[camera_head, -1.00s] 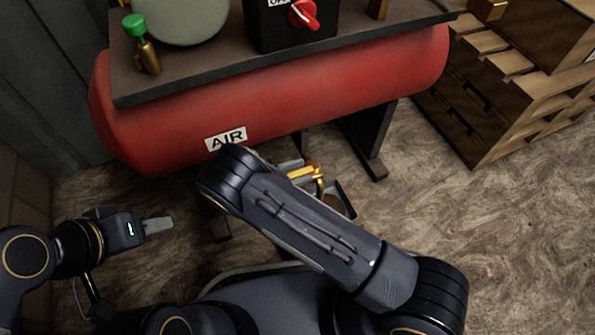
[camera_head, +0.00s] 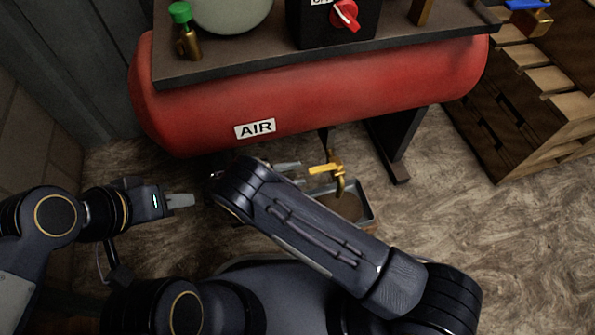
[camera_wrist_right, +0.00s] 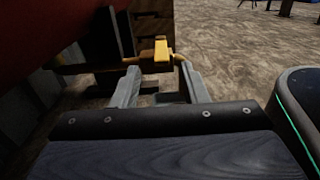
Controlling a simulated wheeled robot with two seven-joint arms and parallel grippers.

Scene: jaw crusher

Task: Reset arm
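My right gripper (camera_wrist_right: 162,90) shows in the right wrist view with its two grey fingers spread apart and nothing between them. A yellow valve handle (camera_wrist_right: 160,55) lies just beyond the fingertips. In the head view this yellow handle (camera_head: 325,168) sits under the red air tank (camera_head: 310,95), and my right forearm hides much of the right gripper beside it. My left gripper (camera_head: 180,201) points right at the left of the head view, clear of the tank. It is seen side-on, so its opening cannot be told.
A small tray (camera_head: 366,200) with brown contents is on the floor below the valve. A tank leg (camera_head: 390,150) stands right of it. A wooden pallet stack (camera_head: 510,115) is at the right. The floor at lower right is clear.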

